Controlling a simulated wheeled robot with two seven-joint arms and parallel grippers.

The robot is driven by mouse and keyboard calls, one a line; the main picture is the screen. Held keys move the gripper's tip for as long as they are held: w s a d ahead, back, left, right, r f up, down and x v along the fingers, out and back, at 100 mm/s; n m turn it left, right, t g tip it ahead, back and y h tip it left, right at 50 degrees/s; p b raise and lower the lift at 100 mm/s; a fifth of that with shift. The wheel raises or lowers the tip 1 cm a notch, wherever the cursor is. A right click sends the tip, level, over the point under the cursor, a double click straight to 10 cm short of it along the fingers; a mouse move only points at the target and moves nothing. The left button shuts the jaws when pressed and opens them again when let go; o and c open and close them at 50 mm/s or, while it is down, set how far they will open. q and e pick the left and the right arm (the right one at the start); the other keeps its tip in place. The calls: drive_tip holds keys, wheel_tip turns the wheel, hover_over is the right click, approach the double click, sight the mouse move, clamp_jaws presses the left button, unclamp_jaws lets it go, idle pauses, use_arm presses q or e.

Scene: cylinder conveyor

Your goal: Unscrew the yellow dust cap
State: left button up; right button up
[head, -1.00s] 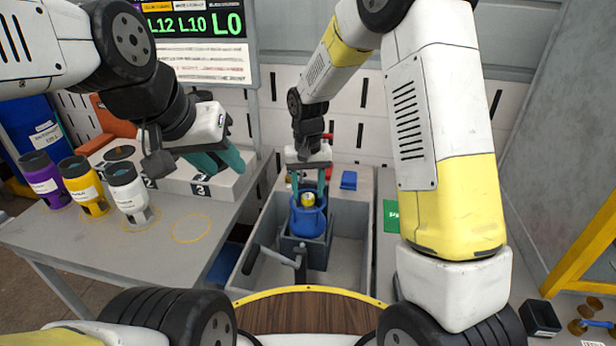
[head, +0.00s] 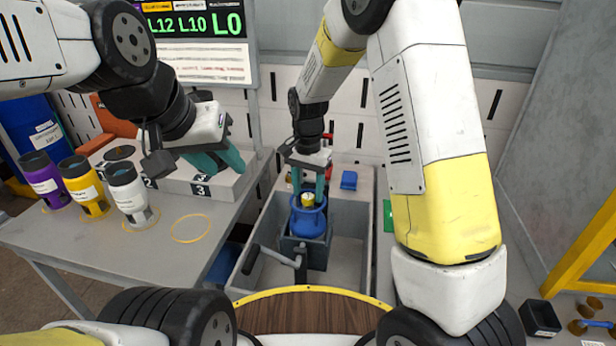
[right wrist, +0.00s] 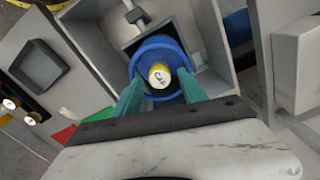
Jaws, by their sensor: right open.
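The yellow dust cap (head: 308,199) sits on top of the blue cylinder (head: 308,222), which stands upright in a grey holder (head: 318,254) inside the grey tub. In the right wrist view the cap (right wrist: 160,75) shows round with dark lettering, in the middle of the blue collar (right wrist: 150,49). My right gripper (head: 308,193) is above the cylinder, its teal fingers (right wrist: 160,90) apart on either side of the cap. Whether they touch it I cannot tell. My left gripper (head: 218,160) hangs above the numbered block on the left, away from the cap; its jaw gap is unclear.
A purple bottle (head: 45,179), a yellow bottle (head: 84,186) and a white bottle (head: 129,193) stand on the left table, beside an empty ring mark. A lever handle (head: 275,256) sticks out at the tub's front. A blue block (head: 349,180) lies behind the tub.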

drive_tip(key=m, duration=0.6)
drive_tip(key=shift+f, duration=0.1)
drive_tip(key=shift+f, duration=1.15)
